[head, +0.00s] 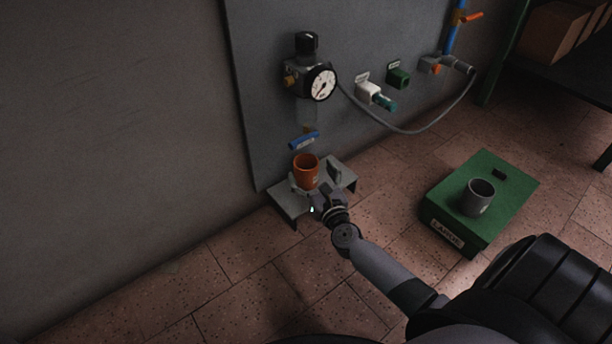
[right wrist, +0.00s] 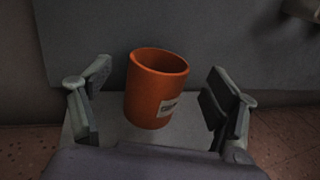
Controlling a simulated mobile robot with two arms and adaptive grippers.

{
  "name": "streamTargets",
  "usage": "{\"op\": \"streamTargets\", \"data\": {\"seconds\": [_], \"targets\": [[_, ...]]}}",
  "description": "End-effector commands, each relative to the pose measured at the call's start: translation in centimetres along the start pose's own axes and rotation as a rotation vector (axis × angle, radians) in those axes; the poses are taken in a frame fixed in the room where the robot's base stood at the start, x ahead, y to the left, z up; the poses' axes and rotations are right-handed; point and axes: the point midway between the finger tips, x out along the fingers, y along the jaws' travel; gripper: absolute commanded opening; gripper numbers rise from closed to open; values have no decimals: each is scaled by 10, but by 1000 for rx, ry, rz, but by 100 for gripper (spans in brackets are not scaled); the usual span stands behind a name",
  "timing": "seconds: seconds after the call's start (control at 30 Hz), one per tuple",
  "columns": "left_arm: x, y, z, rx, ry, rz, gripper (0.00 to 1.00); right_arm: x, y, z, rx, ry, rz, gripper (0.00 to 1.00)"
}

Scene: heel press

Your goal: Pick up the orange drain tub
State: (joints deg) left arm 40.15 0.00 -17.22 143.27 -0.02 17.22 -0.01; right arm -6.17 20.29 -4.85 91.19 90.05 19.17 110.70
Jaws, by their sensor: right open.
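The orange drain tub (head: 306,170) stands upright on a small grey shelf (head: 291,206) low against the grey panel, below the blue-handled valve. In the right wrist view the orange tub (right wrist: 156,90) fills the middle, with a pale label on its lower right side. My right gripper (head: 312,188) is open at the tub. In the right wrist view its two fingers (right wrist: 156,108) stand apart, one on each side of the tub, with gaps showing between fingers and tub. My left gripper is not in view.
A gauge unit (head: 320,83) and a blue valve handle (head: 304,141) are on the panel above the tub. A green box (head: 450,212) with a grey cup (head: 478,196) on it stands on the tiled floor at right. A grey hose (head: 408,131) hangs along the panel.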

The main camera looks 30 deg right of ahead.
Motion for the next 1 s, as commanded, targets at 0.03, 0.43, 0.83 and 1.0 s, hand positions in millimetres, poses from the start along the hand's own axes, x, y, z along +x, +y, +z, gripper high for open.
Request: {"op": "streamTargets", "data": {"seconds": [0.03, 0.43, 0.83, 1.0], "targets": [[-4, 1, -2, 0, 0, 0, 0, 8, 0, 0, 2, -4, 0, 81], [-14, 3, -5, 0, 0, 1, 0, 47, 0, 2, -1, -1, 0, 81], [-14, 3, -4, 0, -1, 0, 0, 46, 0, 2, 0, 0, 0, 65], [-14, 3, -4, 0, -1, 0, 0, 46, 0, 2, 0, 0, 0, 54]]}}
